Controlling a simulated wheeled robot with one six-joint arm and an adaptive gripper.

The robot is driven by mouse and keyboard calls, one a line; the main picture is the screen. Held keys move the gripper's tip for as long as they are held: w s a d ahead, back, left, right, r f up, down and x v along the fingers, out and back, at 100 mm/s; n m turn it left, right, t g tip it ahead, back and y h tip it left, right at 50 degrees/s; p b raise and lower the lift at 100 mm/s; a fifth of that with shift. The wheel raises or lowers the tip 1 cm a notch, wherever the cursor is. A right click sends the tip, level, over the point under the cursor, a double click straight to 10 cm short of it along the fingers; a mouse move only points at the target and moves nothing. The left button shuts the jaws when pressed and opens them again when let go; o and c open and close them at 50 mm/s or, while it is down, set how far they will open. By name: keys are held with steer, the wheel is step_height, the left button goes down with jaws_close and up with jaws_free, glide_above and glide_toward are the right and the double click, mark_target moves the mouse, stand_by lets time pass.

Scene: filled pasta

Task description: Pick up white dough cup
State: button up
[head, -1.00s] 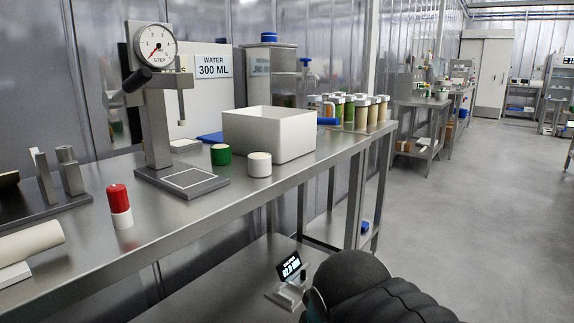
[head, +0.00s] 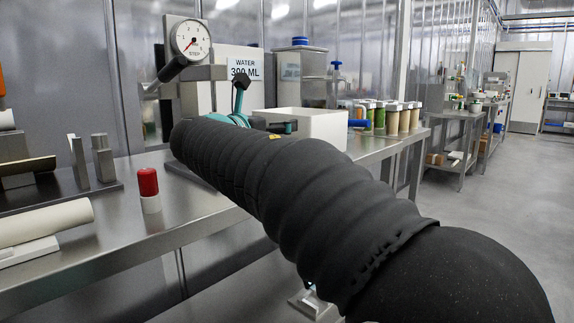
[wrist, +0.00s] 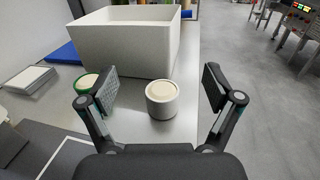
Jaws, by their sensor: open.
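The white dough cup (wrist: 161,100) stands upright on the steel table in the wrist view, with pale dough at its top. My gripper (wrist: 157,88) is open, with one finger to each side of the white cup and clear space between. The green cup (wrist: 85,83) stands just left of the left finger, partly hidden by it. In the head view my arm crosses the middle and hides both cups. My gripper there (head: 262,118) shows only in part, in front of the white box.
A white open box (wrist: 125,45) stands just behind the cup, and also in the head view (head: 318,127). The press with a dial (head: 192,40) is left of my gripper. A red-topped cup (head: 149,190) stands at the near left. Several filled jars (head: 392,117) stand farther back.

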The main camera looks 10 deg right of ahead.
step_height(320, 180, down, 7)
steer(key=shift+f+b, duration=0.2)
steer(key=shift+b, duration=0.7)
steer(key=shift+w+d+f, duration=0.1)
steer(key=shift+d+f, duration=0.05)
steer(key=shift+f, duration=0.05)
steer(key=shift+x, duration=3.6)
steer(key=shift+r, duration=0.1)
steer(key=c, duration=1.3)
